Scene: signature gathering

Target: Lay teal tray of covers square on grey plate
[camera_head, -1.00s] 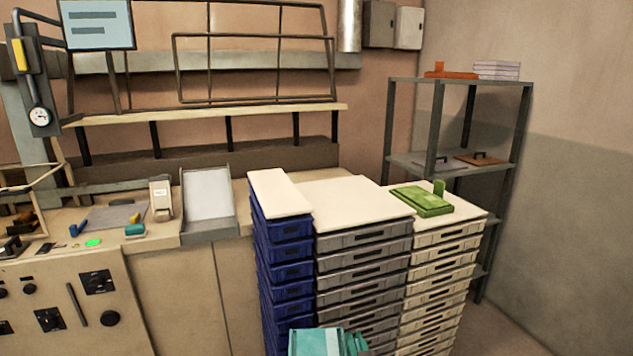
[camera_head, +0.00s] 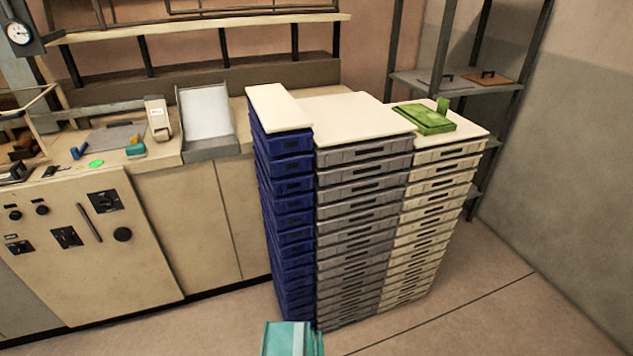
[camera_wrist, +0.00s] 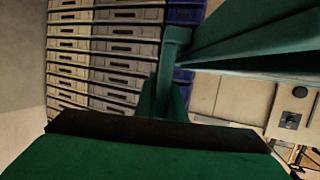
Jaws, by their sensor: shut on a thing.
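A teal piece (camera_head: 287,338), which I take to be the teal tray, shows at the bottom edge of the head view, in front of the crate stacks. Most of it is cut off and I cannot see any covers. In the wrist view, dark green-teal surfaces fill the bottom (camera_wrist: 150,160) and upper right. My gripper (camera_wrist: 165,98) is shut on the tray; its fingertips are hard to tell from the teal parts. A flat grey plate (camera_head: 108,138) lies on the counter at the left, far from my gripper, with small tools at its edges.
Tall stacks of blue (camera_head: 285,190), grey (camera_head: 362,195) and cream crates (camera_head: 440,180) stand between the counter and the shelf. A green tray (camera_head: 424,118) lies on the cream stack. A sloped holder (camera_head: 212,148) with white sheets stands on the counter. Floor is clear at right.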

